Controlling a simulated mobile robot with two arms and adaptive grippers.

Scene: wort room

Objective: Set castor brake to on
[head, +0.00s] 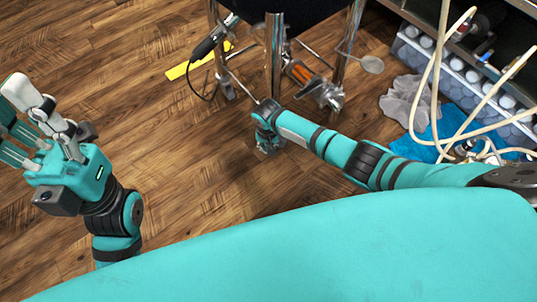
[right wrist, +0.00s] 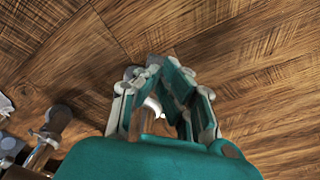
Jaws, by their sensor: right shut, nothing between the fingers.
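My right gripper (head: 264,112) is low by the foot of a chrome vessel leg (head: 274,55), its arm coming in from the right. The right wrist view shows the right gripper (right wrist: 160,72) shut and empty above the wood floor. A small pale piece shows behind its finger linkages there; I cannot tell whether it is the castor brake. No brake lever can be made out clearly. My left gripper (head: 14,112) is open and empty at the far left.
Another castor (head: 329,95) stands right of the gripper, and metal castor parts (right wrist: 52,125) show at lower left in the wrist view. A cable, a yellow strip (head: 195,62), hoses and a blue cloth (head: 440,135) lie around. The left floor is clear.

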